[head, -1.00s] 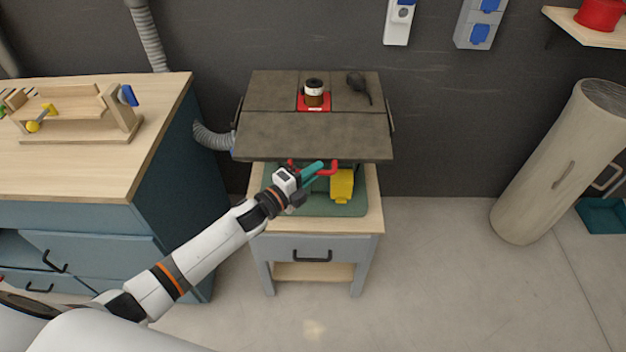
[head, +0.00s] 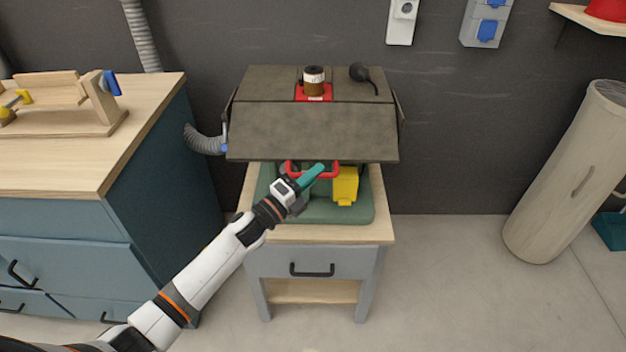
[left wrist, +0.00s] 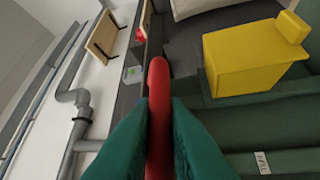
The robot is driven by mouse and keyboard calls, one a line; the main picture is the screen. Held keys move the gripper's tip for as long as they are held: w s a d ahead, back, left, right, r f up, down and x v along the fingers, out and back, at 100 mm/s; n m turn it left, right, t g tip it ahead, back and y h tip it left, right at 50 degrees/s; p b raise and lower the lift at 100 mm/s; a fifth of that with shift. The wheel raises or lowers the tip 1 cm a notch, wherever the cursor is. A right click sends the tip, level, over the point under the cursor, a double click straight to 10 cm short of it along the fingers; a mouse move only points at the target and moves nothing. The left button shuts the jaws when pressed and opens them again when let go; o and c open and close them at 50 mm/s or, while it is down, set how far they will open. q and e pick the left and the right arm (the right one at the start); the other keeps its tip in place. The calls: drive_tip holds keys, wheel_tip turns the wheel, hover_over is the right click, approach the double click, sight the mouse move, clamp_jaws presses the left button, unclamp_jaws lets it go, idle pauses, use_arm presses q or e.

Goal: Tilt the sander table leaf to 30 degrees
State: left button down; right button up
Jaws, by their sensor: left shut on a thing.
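The sander table has a dark grey-brown top, and its front leaf (head: 313,132) slopes down toward me from the flat rear part (head: 272,82). I cannot read the exact angle. A red bar handle (head: 333,170) sits below the leaf's front edge, above the green sander base (head: 335,212). My left gripper (head: 314,173), with teal fingers, is shut on this handle. In the left wrist view the red handle (left wrist: 159,75) stands between the two green fingers. My right gripper is not in view.
A yellow box (head: 346,186) is just right of the handle. A blue cabinet (head: 150,165) stands left, a wrapped cylinder (head: 565,175) right.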

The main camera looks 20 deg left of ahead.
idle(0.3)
use_arm(q)
drive_tip(key=c, duration=1.5)
unclamp_jaws()
drive_tip(key=shift+o, duration=0.2)
drive_tip(key=v, duration=1.2)
drive_tip(key=shift+f, duration=0.1)
drive_tip(key=s+a+f+n+g+y+p, duration=0.1)
drive_tip(key=s+a+f+n+g+y, duration=0.3)
drive_tip(key=f, duration=0.6)
drive_tip(key=s+f+n+y+p, duration=0.25)
drive_tip(key=f+n, duration=0.35)
drive_tip(key=f, duration=0.3)
drive_tip(key=s+a+f+n+g+y+p, duration=0.15)
drive_tip(key=s+f+n, duration=0.3)
drive_tip(key=f, duration=0.55)
drive_tip(key=s+d+f+n+g, duration=0.2)
drive_tip(key=s+f, duration=0.3)
drive_tip(key=s, duration=0.6)
drive_tip(key=s+d+f+n+g+y+p, duration=0.1)
drive_tip(key=s+f+n+g, duration=0.3)
drive_tip(key=s, duration=0.7)
drive_tip(key=s+d+f+n+g+y+p, duration=0.1)
drive_tip(key=s+d+f+n+g, duration=0.1)
drive_tip(key=s+f+n+g, duration=0.2)
drive_tip(key=s+f+g, duration=0.1)
drive_tip(key=s+f, duration=0.2)
drive_tip(key=s, duration=0.3)
drive_tip(key=shift+s+d, duration=0.3)
drive_tip(key=shift+s, duration=0.1)
